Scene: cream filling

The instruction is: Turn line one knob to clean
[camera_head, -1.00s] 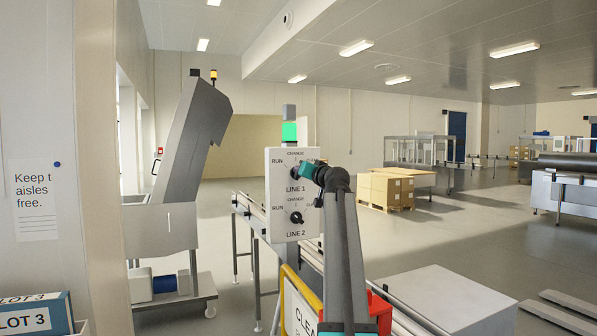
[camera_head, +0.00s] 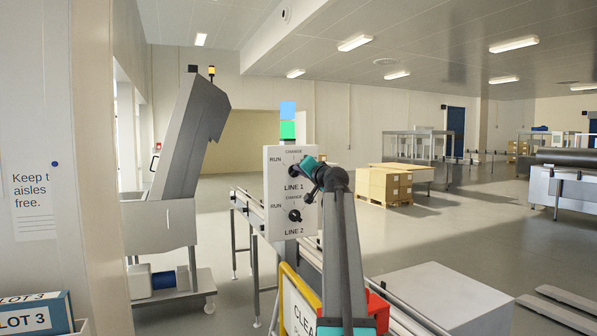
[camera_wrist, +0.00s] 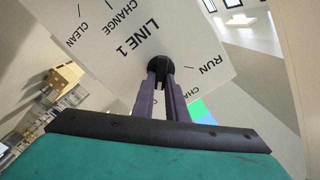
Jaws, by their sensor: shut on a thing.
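The white panel (camera_head: 277,225) stands upright on the line, with two round black knobs. The line one knob (camera_head: 294,170) is the upper one, above the LINE 1 text, and my gripper (camera_head: 303,168) reaches it from the right. In the wrist view my gripper's two dark fingers (camera_wrist: 163,80) are shut on the line one knob (camera_wrist: 160,67). The RUN label shows there beside it. The line two knob (camera_head: 295,216) is below. A signal light (camera_head: 288,120) behind shows blue above green.
A yellow-framed sign (camera_head: 297,300) and a red box (camera_head: 377,308) stand close below my arm. A conveyor (camera_head: 248,212) runs behind the panel. A steel machine (camera_head: 180,170) is at the left. Cartons (camera_head: 384,185) and open floor lie to the right.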

